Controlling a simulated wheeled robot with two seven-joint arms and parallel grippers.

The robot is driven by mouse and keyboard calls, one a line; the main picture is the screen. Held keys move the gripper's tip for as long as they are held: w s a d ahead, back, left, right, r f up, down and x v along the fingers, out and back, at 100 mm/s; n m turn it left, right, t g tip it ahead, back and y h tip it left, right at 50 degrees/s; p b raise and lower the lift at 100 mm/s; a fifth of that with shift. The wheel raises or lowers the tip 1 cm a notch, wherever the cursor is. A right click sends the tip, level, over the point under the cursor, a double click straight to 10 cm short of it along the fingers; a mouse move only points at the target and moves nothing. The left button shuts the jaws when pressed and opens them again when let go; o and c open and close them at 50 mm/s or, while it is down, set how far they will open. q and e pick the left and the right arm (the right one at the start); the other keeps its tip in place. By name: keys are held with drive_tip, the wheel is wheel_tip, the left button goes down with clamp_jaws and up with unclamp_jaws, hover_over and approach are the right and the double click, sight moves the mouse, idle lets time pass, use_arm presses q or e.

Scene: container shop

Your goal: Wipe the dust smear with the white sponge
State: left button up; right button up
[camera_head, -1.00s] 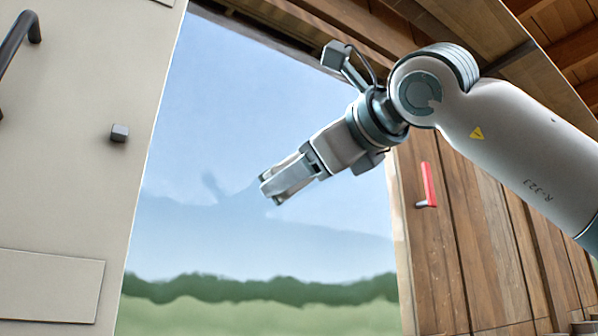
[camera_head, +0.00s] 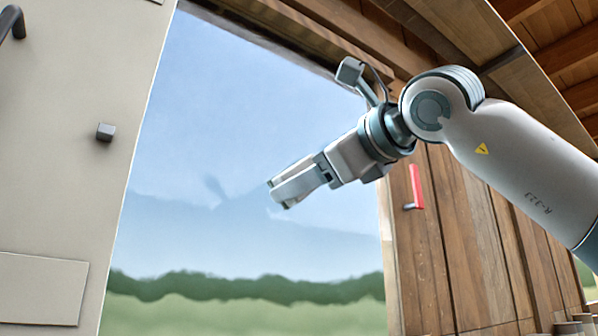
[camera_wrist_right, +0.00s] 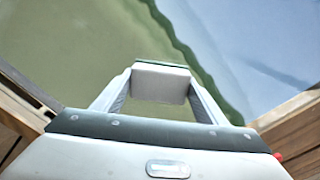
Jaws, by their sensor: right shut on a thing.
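My right gripper (camera_head: 279,195) reaches in from the right, in front of a tall pale-blue and green pane or opening. In the right wrist view its two fingers (camera_wrist_right: 160,85) are shut on the white sponge (camera_wrist_right: 160,84), a pale block with a teal far edge. In the head view the sponge is hard to tell from the fingers. A faint dark streak (camera_head: 215,188) shows left of the gripper tip; I cannot tell whether it is the dust smear, a reflection or part of the scenery. The gap between sponge and surface is unclear. My left gripper is not in view.
A cream panel (camera_head: 70,190) with a small dark knob (camera_head: 106,132) and a black handle (camera_head: 12,22) stands at the left. A wooden wall (camera_head: 455,240) with a red handle (camera_head: 416,187) stands at the right. Wooden beams (camera_head: 545,60) run overhead.

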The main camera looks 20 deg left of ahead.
sight(322, 192)
drive_tip(key=shift+w, duration=0.1)
drive_tip(key=shift+w+d+p, duration=0.3)
drive_tip(key=shift+w+d, duration=0.85)
drive_tip(key=shift+w, duration=0.25)
drive_tip(key=shift+w+d, duration=0.1)
drive_tip(key=shift+w+d+p, duration=0.5)
drive_tip(key=shift+w+d, duration=0.55)
drive_tip(key=shift+w, duration=0.3)
drive_tip(key=shift+s+a+f, duration=0.1)
drive_tip(key=shift+s+a+b, duration=0.25)
drive_tip(key=shift+s+b, duration=0.05)
drive_tip(key=shift+b, duration=0.15)
drive_tip(key=shift+s+a+b, duration=0.5)
drive_tip(key=shift+s+a, duration=0.35)
drive_tip(key=shift+s, duration=0.2)
